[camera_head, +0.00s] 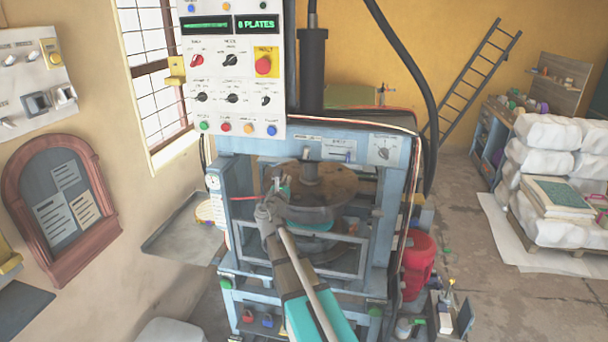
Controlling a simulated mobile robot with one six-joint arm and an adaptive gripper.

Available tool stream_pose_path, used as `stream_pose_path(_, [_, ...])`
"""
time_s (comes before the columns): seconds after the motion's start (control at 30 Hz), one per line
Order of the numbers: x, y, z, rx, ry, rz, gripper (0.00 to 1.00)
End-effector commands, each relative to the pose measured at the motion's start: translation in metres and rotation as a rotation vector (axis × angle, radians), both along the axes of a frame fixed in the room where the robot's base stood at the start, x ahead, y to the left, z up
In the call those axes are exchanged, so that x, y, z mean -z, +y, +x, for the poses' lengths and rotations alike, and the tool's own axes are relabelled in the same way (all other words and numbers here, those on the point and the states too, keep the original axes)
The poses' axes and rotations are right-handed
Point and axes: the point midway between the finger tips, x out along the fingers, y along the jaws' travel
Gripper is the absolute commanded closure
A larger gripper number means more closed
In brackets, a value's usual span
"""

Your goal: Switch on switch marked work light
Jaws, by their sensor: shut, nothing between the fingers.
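I cannot read a work light label on any switch, so I cannot tell which one it is. A white wall panel (60,88) at the upper left carries toggles, rocker switches and a yellow-backed knob. The white control panel (237,112) on the press has several rotary knobs, a red button (263,65) on yellow, and a row of coloured buttons along its bottom. My gripper (280,187) is small in view, shut and empty, in front of the press's round plates. It is below the control panel and apart from it.
The blue press frame (400,190) stands around my gripper, with hoses and cables beside it. A red-framed notice board (98,232) hangs on the left wall. White wrapped stacks (545,133) stand at the right. Floor between them and the press is mostly clear.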

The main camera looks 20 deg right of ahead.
Motion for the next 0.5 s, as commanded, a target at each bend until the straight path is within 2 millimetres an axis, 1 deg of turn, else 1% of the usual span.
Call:
stream_pose_path(0.03, [0.011,-0.009,-0.007,0.003,-0.001,-0.002,1.0])
stream_pose_path(0.2, [0.021,-0.028,-0.016,0.001,-0.002,-0.006,1.0])
stream_pose_path(0.33, [0.024,-0.034,-0.019,0.0,-0.002,-0.008,1.0])
stream_pose_path(0.5, [0.023,-0.036,-0.02,0.0,-0.002,-0.008,1.0])
